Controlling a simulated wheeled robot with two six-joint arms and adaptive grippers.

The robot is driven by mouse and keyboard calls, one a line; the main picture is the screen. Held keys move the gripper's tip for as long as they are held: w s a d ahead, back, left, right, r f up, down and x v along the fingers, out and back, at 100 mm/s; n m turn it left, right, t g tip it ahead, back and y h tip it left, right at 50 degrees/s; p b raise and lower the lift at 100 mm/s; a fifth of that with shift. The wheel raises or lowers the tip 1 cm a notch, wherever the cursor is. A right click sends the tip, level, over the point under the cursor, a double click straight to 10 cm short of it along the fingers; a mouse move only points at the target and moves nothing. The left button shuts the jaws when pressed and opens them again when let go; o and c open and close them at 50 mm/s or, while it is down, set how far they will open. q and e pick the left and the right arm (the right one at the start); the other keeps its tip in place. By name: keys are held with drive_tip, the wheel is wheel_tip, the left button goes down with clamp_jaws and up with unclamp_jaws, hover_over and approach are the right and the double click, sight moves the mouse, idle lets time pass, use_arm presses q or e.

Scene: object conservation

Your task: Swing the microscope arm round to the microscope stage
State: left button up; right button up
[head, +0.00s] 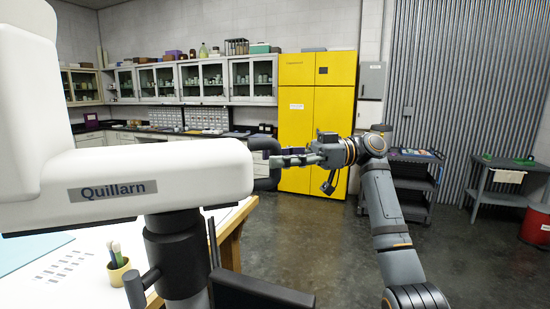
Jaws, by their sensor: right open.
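The microscope arm (130,180) is a large white boom labelled "Quillarn" that fills the left of the head view. A black curved handle (267,178) sticks out at its right end. A dark column (177,255) stands below the arm. My right gripper (279,159) is open and points left, with its fingertips at the handle's upper part. I cannot tell whether they touch it or only overlap it in the picture. I cannot make out the microscope stage. My left gripper is not in view.
A white-topped wooden table (85,285) lies below the arm, with a small yellow pot (118,271) of brushes on it. A yellow cabinet (300,90), a dark cart (413,185) and a grey side table (508,180) stand behind. The floor between is clear.

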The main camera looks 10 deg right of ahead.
drive_tip(key=d, duration=1.1)
drive_tip(key=shift+w+d, duration=0.2)
drive_tip(key=shift+f, duration=0.1)
